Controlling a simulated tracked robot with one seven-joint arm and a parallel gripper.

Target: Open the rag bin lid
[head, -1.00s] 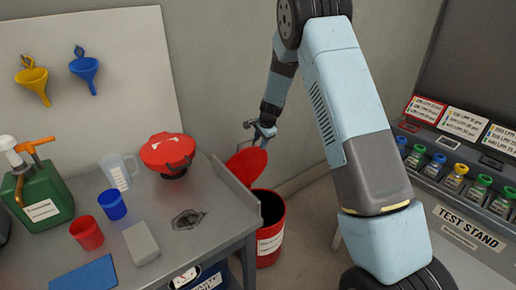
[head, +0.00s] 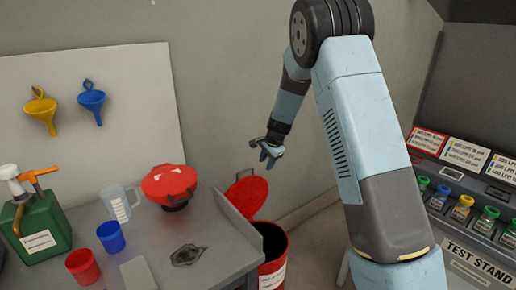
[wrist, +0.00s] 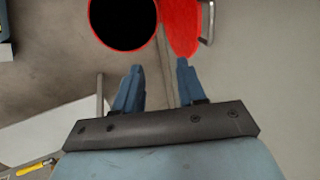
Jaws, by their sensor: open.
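The red rag bin (head: 272,262) stands on the floor at the right end of the workbench, with its dark mouth uncovered. Its red lid (head: 246,194) is swung up and stands steeply raised at the bin's back side. In the wrist view the bin's round black opening (wrist: 124,20) and the lid (wrist: 181,26) lie side by side, with a metal handle (wrist: 208,22) on the lid's outer side. My gripper (head: 266,158) is open and empty, above and to the right of the lid, apart from it. Its fingers (wrist: 158,72) show nothing between them.
The test stand (head: 475,262) is at the right. Wall space around my gripper is free.

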